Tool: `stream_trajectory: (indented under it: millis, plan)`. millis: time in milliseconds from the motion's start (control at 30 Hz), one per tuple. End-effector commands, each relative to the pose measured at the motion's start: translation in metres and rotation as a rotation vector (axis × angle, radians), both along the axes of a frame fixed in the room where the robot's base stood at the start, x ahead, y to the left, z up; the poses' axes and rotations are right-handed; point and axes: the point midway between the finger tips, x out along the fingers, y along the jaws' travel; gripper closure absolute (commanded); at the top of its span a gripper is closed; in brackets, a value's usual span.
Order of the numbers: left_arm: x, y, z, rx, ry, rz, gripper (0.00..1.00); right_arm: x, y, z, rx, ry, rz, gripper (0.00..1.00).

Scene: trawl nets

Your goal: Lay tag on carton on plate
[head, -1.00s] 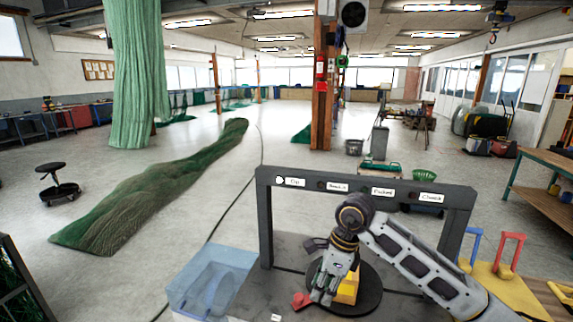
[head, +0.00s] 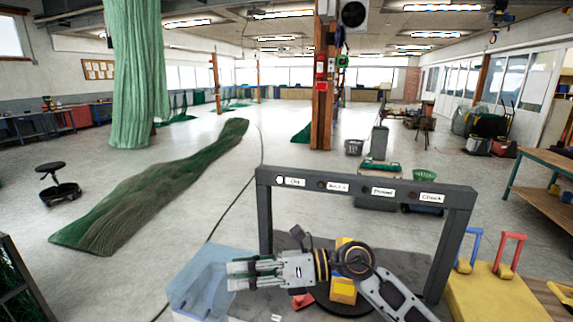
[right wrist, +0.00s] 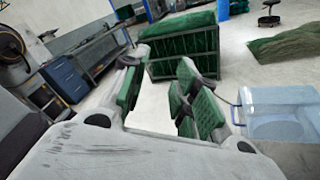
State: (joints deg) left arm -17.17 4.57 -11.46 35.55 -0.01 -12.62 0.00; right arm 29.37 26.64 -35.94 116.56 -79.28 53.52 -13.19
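A yellow carton (head: 343,291) stands on the dark round plate (head: 345,311) on the grey table, partly hidden by my right arm. Another yellow patch (head: 343,242) shows just behind the arm; I cannot tell whether it is the same carton. I cannot identify the tag for sure; a small white piece (head: 276,317) lies at the table's front edge. My right gripper (head: 235,275) points left, away from the carton, over the edge of the clear blue bin. In the right wrist view its green-padded fingers (right wrist: 165,100) are apart with nothing between them. My left gripper is not in view.
The clear blue bin (head: 187,303) is left of the table; it also shows in the right wrist view (right wrist: 280,115). A dark frame with white labels (head: 365,183) spans the table's back. A red object (head: 302,300) lies beside the plate. A yellow cart (head: 490,295) stands at right.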

Motion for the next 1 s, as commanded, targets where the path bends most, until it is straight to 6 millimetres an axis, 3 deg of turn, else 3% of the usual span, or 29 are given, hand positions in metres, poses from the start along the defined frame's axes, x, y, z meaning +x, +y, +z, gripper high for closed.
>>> stream_trajectory:
  millis: [267,500,767,1000]
  plan:
    - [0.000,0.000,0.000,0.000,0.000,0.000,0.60,0.012,-0.007,0.049,0.314,0.188,-0.128,0.70]
    - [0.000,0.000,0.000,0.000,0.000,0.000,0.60,0.034,-0.034,0.078,0.561,0.370,-0.258,0.70]
    - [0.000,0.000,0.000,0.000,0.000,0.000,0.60,0.065,-0.078,0.087,0.805,0.588,-0.420,0.70]
    - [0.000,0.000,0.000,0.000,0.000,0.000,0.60,0.094,-0.126,0.071,1.004,0.804,-0.588,0.70]
